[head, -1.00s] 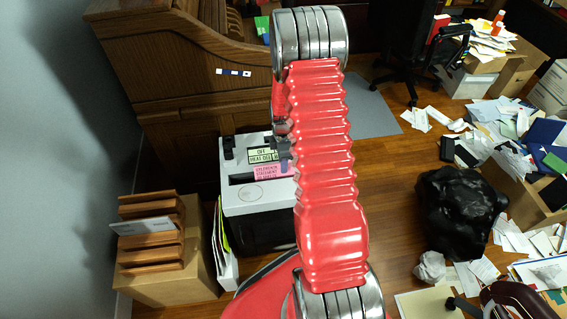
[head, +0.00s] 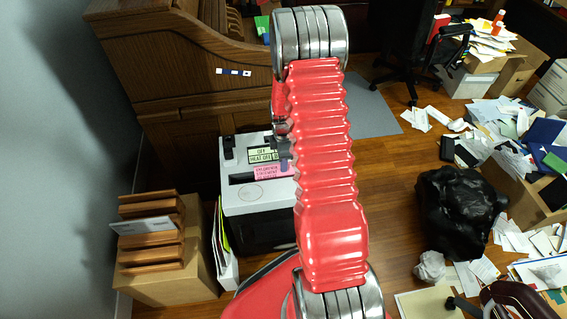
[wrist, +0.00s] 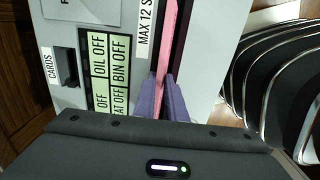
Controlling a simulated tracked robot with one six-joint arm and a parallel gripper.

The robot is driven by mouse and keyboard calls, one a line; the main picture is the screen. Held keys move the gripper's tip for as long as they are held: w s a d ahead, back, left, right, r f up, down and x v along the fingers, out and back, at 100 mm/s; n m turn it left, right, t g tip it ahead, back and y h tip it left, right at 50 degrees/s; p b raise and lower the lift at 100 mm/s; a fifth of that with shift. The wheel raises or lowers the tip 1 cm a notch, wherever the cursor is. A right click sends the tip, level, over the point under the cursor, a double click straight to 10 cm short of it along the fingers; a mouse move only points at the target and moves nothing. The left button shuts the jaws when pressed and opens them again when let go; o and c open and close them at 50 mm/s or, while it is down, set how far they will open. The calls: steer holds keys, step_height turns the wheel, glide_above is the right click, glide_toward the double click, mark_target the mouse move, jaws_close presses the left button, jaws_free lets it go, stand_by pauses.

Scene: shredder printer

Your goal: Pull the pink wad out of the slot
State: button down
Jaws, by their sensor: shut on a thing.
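The pink wad (head: 270,172) is a flat pink sheet at the slot in the top of the white-and-black shredder (head: 245,200). In the wrist view the wad (wrist: 167,40) shows as a narrow pink strip along the dark slot (wrist: 181,38). My gripper (wrist: 163,82) is shut on the wad, with one purple finger on each side of it. In the head view my red arm hides most of the gripper. How deep the wad sits in the slot cannot be seen.
A wooden desk (head: 190,80) stands behind the shredder. A cardboard box (head: 165,285) with a wooden rack (head: 150,230) is at its left. Right of my arm are a black bag (head: 460,205) and scattered papers. Some wood floor (head: 395,170) is bare.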

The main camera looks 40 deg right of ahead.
steer(key=shift+w+r, duration=0.1)
steer(key=shift+r, duration=0.1)
steer(key=shift+r, duration=0.9)
steer(key=c, duration=2.4)
jaws_free()
jaws_close()
steer(key=shift+r, duration=0.15)
